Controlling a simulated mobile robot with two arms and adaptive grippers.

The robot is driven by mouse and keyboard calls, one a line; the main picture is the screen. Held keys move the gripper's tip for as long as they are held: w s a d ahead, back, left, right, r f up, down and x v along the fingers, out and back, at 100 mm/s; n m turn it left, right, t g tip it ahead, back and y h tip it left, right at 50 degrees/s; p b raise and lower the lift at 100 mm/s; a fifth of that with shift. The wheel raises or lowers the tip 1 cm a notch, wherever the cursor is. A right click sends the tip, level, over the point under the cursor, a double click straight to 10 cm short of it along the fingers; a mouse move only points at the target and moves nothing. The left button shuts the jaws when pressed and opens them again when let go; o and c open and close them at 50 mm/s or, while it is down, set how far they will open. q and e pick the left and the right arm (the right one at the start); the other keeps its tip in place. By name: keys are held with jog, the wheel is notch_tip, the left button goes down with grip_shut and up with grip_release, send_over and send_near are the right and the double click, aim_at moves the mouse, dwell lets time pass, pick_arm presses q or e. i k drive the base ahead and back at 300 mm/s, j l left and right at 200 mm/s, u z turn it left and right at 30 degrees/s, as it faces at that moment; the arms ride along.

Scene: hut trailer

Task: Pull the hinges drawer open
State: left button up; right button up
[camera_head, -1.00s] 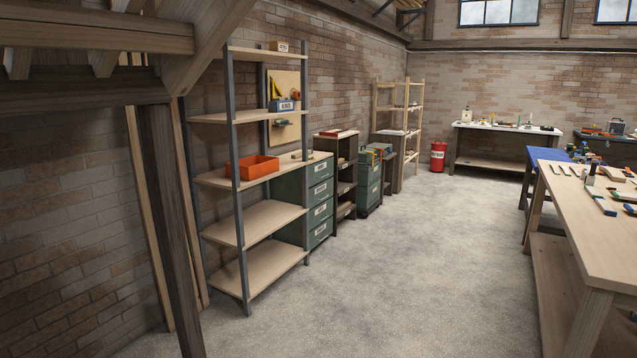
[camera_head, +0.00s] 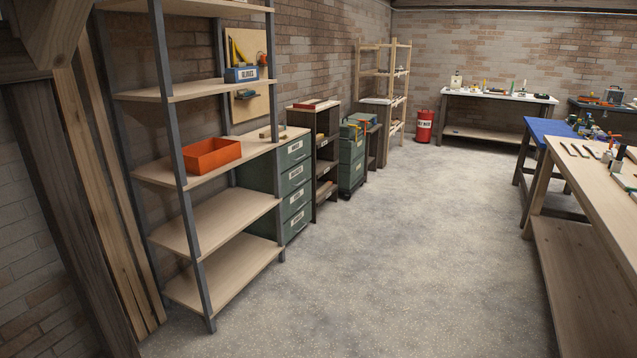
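A green drawer cabinet (camera_head: 258,177) with a wooden top stands against the left wall, just past the open shelf rack. Its several drawers (camera_head: 295,176) are stacked one above another and all look shut. Each front carries a small white label, too small to read, so I cannot tell which is the hinges drawer. A smaller green cabinet (camera_head: 351,160) on wheels stands farther back, with tools on top. Neither of my grippers is in view.
A shelf rack (camera_head: 222,219) with an orange bin (camera_head: 211,155) stands at the near left, beside timber posts. A long wooden workbench (camera_head: 590,185) is on the right. A red barrel (camera_head: 424,127) stands far back. The grey floor (camera_head: 400,230) between is clear.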

aim_at(292, 153)
jog(key=i, duration=2.3)
